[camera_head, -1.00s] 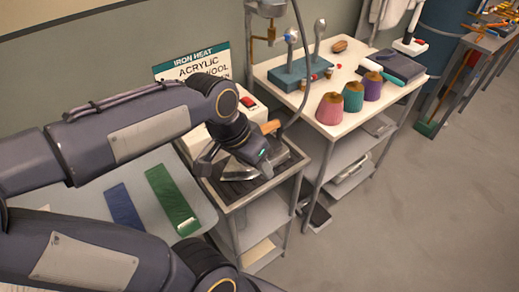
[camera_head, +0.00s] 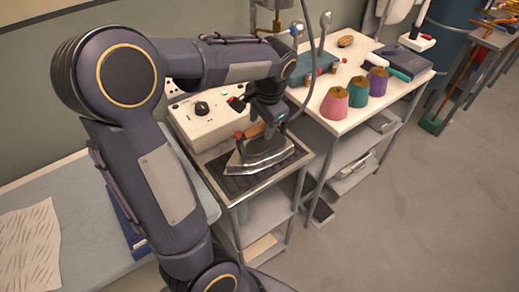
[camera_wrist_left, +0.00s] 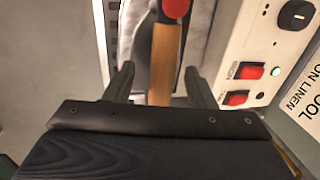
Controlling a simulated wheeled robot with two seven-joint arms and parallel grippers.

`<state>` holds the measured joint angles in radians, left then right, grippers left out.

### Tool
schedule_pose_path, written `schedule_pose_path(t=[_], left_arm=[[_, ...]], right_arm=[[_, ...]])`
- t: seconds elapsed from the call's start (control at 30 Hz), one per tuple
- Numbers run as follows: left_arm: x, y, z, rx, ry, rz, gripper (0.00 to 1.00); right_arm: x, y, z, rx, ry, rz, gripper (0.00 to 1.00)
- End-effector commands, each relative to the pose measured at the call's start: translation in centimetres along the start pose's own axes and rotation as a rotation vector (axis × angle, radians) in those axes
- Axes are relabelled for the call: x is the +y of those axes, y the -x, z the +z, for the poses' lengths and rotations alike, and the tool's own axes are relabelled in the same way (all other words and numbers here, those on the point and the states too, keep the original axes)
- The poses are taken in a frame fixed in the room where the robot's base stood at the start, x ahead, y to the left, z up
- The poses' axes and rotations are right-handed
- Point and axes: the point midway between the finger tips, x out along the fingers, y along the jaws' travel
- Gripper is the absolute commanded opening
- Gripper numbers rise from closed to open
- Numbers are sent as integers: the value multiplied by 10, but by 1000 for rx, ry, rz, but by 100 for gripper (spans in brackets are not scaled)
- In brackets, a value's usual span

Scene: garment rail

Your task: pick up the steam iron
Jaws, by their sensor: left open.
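The steam iron (camera_head: 262,150) rests on a dark pad on the small metal cart, its grey soleplate showing in the head view. Its wooden handle (camera_wrist_left: 165,58) with a red knob runs lengthwise in the left wrist view. My left gripper (camera_head: 267,116) is directly over the iron, pointing down. In the left wrist view the two fingers of that gripper (camera_wrist_left: 160,82) are apart, one on each side of the handle, with gaps showing. I cannot tell how deep the fingers reach. My right gripper is not in view.
A white control box (camera_head: 205,112) with a dial and red switches stands right behind the iron. A hose (camera_head: 306,55) runs up beside it. A white table (camera_head: 325,118) with thread cones is to the right. The ironing board (camera_head: 85,190) is at left.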

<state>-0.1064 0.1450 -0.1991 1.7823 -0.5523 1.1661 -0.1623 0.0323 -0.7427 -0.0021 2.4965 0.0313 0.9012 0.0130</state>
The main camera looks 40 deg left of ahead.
Motion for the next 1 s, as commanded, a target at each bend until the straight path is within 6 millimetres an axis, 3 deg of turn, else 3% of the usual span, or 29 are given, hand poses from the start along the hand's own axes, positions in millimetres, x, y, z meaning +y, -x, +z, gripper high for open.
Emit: schedule_pose_path(t=[0.27,0.57,0.93,1.0], left_arm=[[-3,-39,4,-4,0,1,50],[-3,-44,4,1,1,1,50],[-3,-43,4,1,1,1,2],[-3,-43,4,1,1,1,0]], right_arm=[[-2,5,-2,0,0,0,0],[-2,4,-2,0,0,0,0],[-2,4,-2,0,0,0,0],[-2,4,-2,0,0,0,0]])
